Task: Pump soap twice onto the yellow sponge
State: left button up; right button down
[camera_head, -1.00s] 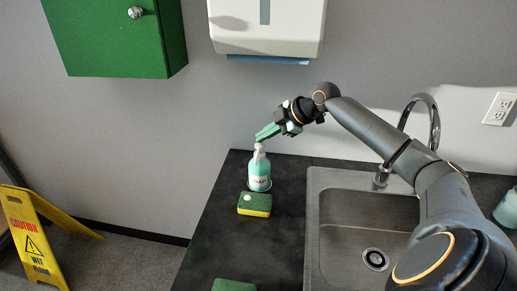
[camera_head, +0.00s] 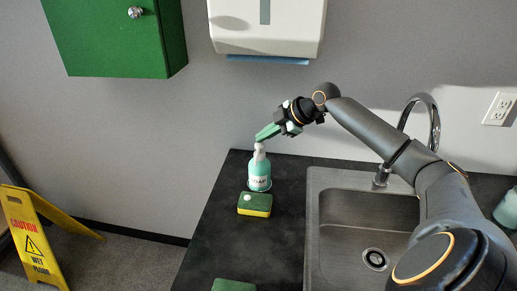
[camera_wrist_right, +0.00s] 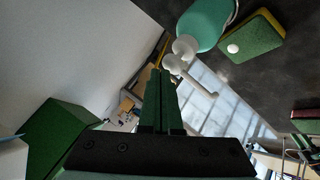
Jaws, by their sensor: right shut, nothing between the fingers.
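A teal soap bottle (camera_head: 259,178) with a white pump head (camera_head: 259,149) stands upright on the dark counter left of the sink. The yellow sponge (camera_head: 258,211) with a green top lies just in front of it; a small white blob (camera_head: 248,198) sits on the green top. My right gripper (camera_head: 261,137) is shut and empty, its green fingers just above the pump head; I cannot tell whether they touch. In the right wrist view the fingertips (camera_wrist_right: 157,75) are close to the pump (camera_wrist_right: 181,55), with the bottle (camera_wrist_right: 208,22) and sponge (camera_wrist_right: 250,38) beyond. My left gripper is not in view.
A steel sink (camera_head: 337,225) with a curved faucet (camera_head: 435,120) lies right of the bottle. Another green-topped sponge (camera_head: 233,285) is at the bottom edge. A paper towel dispenser (camera_head: 290,30) and green cabinet (camera_head: 112,38) hang above. A yellow caution sign (camera_head: 35,240) stands on the floor.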

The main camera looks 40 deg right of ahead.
jog(key=shift+f, duration=0.65)
jog(key=shift+r, duration=0.1)
dwell(0.3)
jog(key=shift+r+p, duration=0.45)
jog(key=shift+p, duration=0.2)
jog(key=shift+r+p, duration=0.3)
jog(key=shift+r, duration=0.1)
notch_tip(320, 180, up, 6)
jog(key=p, duration=0.5)
jog(key=shift+f+p, duration=0.25)
jog(key=shift+p, duration=0.05)
jog(key=shift+f, duration=0.1)
